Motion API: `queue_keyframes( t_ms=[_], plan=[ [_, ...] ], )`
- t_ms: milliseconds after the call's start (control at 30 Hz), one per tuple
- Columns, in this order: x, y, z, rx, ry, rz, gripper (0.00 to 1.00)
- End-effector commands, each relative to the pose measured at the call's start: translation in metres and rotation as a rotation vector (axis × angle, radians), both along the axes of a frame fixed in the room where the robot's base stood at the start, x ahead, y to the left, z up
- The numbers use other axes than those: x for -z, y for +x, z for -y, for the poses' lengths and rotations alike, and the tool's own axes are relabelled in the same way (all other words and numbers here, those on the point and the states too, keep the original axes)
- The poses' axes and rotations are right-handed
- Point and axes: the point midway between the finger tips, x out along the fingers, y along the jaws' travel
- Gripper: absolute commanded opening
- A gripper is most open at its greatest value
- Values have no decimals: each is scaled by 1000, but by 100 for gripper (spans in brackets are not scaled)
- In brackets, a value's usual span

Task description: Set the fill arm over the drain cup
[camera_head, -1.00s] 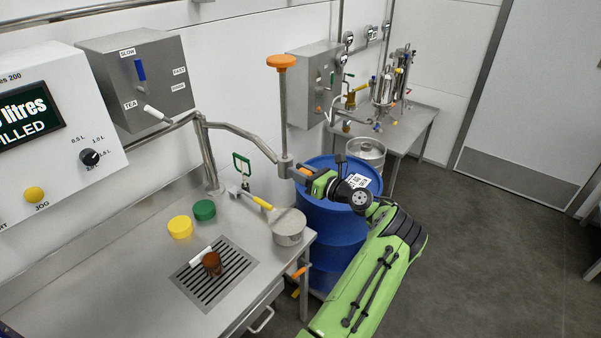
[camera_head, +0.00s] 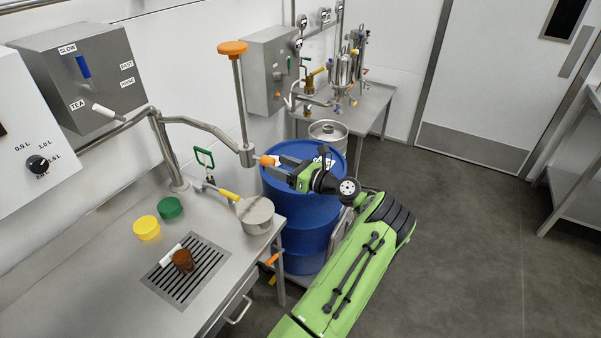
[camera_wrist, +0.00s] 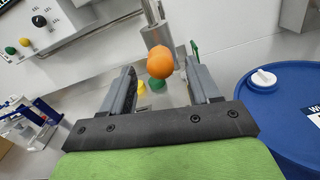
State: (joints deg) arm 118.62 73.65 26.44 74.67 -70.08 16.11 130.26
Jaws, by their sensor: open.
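The fill arm (camera_head: 205,128) is a jointed steel pipe reaching from the wall side over the counter. Its end block carries a tall rod with an orange knob (camera_head: 232,47) on top and a short orange ball handle (camera_head: 267,160). The handle also shows in the wrist view (camera_wrist: 160,62). My gripper (camera_head: 281,167) is open, its two fingers in the wrist view (camera_wrist: 160,80) either side of the handle's line, with the ball at or just past the fingertips. I see no grip on it. A brown cup (camera_head: 183,260), perhaps the drain cup, stands on the slotted grate (camera_head: 165,281).
A blue drum (camera_head: 305,220) stands beneath my gripper. Floor to the right is clear.

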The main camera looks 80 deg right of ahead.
Motion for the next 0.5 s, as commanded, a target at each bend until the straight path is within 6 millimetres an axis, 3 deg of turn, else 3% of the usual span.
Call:
queue_keyframes(
  t_ms=[100,233,400,500],
  plan=[
    [0,-35,-10,5,0,1,61],
    [-1,-65,-20,3,-1,1,61],
    [-1,-86,-27,0,-2,0,61],
    [-1,-89,-29,-2,-2,1,61]
  ],
)
